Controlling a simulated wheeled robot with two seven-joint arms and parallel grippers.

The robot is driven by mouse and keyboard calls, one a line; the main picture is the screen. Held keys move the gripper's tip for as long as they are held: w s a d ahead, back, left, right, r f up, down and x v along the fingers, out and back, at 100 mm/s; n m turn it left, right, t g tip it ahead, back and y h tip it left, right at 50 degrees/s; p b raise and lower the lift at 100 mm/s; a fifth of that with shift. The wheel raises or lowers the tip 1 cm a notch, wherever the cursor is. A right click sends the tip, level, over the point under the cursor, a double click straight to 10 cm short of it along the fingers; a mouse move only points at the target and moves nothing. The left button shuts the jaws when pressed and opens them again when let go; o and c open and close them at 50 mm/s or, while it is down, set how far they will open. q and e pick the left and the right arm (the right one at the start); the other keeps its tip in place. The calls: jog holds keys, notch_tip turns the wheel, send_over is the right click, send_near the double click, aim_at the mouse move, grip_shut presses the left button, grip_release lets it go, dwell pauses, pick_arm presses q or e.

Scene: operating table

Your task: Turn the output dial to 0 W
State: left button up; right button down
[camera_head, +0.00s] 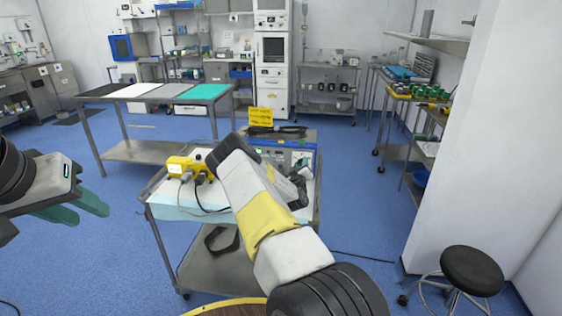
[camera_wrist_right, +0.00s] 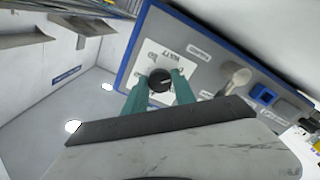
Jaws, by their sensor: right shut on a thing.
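The output dial (camera_wrist_right: 160,80) is a round black knob with a light pointer line, on a white label marked WATT. It sits on the grey, blue-edged front of a device, seen tilted in the right wrist view. My right gripper (camera_wrist_right: 158,84) has its two green fingers on either side of the dial, shut on it. In the head view the blue-edged device (camera_head: 296,152) stands on a cart, and my right arm hides the dial. My left gripper (camera_head: 85,206) is at the left with green fingers, away from the cart; its gap is unclear.
The cart (camera_head: 168,213) also bears a yellow unit (camera_head: 187,166) with cables, next to the device. A yellow sign (camera_head: 260,116) stands behind. A silver connector (camera_wrist_right: 236,78) and a blue socket (camera_wrist_right: 263,95) are beside the dial. A black stool (camera_head: 472,270) is at the right.

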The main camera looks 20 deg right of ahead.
jog(key=c, duration=1)
grip_release()
jog(key=shift+a, duration=0.1)
jog(key=v, duration=0.7)
jog(key=shift+s+a, duration=0.15)
jog(key=shift+s, duration=0.25)
